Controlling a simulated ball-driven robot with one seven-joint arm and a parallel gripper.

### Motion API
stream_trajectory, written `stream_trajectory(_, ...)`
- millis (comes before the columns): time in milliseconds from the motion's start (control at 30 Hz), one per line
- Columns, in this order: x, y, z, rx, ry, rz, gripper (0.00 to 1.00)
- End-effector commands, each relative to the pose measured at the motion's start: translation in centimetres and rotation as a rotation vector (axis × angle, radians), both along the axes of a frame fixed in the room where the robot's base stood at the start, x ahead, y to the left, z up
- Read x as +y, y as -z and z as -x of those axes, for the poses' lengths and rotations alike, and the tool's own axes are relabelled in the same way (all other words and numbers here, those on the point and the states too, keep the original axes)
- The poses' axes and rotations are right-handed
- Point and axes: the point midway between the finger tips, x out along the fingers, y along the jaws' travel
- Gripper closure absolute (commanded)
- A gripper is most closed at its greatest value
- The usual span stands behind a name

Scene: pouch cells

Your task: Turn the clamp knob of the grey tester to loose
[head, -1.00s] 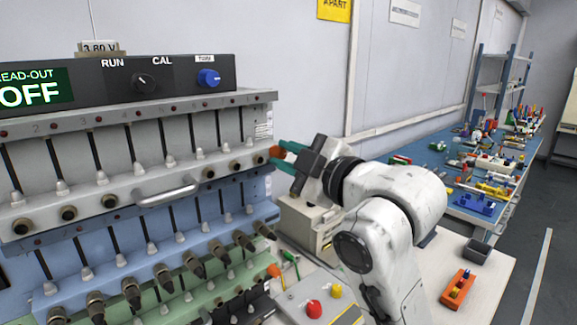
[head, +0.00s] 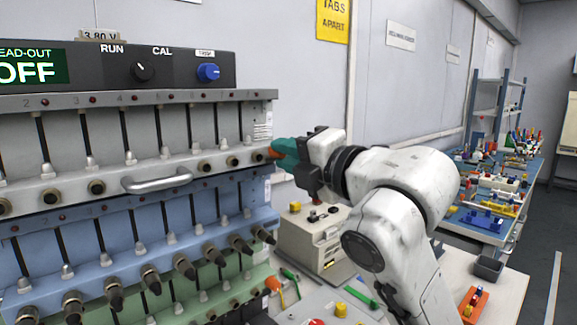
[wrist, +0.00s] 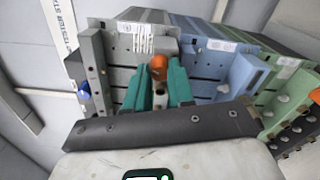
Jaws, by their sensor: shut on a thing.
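The grey tester (head: 150,188) is the top tier of the rack at the left in the head view. It also shows in the wrist view (wrist: 118,70). Its orange clamp knob (head: 271,153) sits at the tester's right end, and it shows between the teal fingers in the wrist view (wrist: 158,66). My gripper (head: 277,150) is shut on this knob from the right. In the wrist view my gripper (wrist: 158,78) has one finger on each side of the knob. The fingers hide part of the knob, and I cannot read its setting.
A blue tester (head: 120,215) and a green tester (head: 215,290) lie below the grey one. A metal handle (head: 157,181) sticks out from the grey front. A beige box (head: 312,240) stands on the bench under my arm. A blue table (head: 490,218) is farther right.

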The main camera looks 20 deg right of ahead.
Motion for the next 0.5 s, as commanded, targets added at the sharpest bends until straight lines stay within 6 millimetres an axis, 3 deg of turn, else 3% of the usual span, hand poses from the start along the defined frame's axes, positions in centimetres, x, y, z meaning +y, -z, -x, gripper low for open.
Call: stream_trajectory(500, 0.03, 0.32, -0.03, -0.059, -0.002, 0.203, 1.00)
